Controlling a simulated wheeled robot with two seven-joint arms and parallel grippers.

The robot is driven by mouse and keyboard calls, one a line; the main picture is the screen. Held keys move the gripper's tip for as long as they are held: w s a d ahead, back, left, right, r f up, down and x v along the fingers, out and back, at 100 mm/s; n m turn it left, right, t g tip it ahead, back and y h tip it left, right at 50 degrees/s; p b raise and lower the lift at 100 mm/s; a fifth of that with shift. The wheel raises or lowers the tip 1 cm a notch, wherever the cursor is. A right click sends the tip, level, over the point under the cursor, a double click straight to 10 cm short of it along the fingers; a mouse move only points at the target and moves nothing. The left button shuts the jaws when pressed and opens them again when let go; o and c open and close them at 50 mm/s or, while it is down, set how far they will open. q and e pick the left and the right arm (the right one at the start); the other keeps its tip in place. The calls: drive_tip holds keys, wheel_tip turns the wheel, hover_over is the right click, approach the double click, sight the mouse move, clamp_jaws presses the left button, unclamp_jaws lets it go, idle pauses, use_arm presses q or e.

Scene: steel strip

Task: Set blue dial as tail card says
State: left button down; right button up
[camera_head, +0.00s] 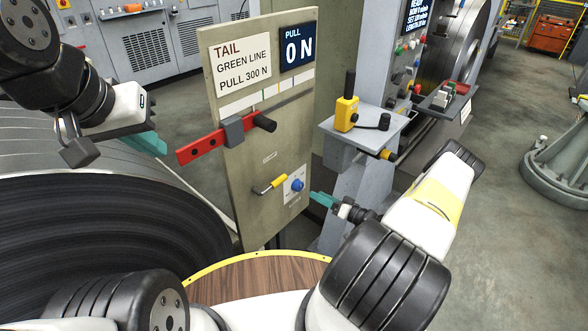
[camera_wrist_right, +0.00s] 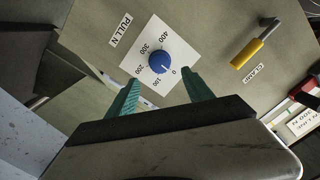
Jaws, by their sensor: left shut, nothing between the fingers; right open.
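The blue dial (camera_head: 297,184) sits on a white scale plate on the upright panel (camera_head: 232,170). In the right wrist view the dial (camera_wrist_right: 160,61) has marks from 0 to 400, and its small white pointer appears to face 0. The tail card (camera_head: 240,66) reads "TAIL, GREEN LINE, PULL 300 N". My right gripper (camera_head: 322,199) is open just in front of the dial; in its wrist view the teal fingers (camera_wrist_right: 160,82) stand apart below the dial, not around it. My left gripper (camera_head: 150,143) is shut and empty, left of the red bar (camera_head: 192,151).
A display (camera_head: 298,48) reads "PULL 0 N". A yellow-handled clamp lever (camera_head: 270,185) is left of the dial. A grey slider (camera_head: 233,131) and black knob (camera_head: 264,122) sit on the red bar. A grey shelf (camera_head: 385,126) with a yellow control stands to the right.

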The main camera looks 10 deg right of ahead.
sight(301, 187)
drive_tip(key=x, duration=0.7)
drive_tip(key=shift+w+a, duration=0.2)
drive_tip(key=shift+a, duration=0.05)
clamp_jaws()
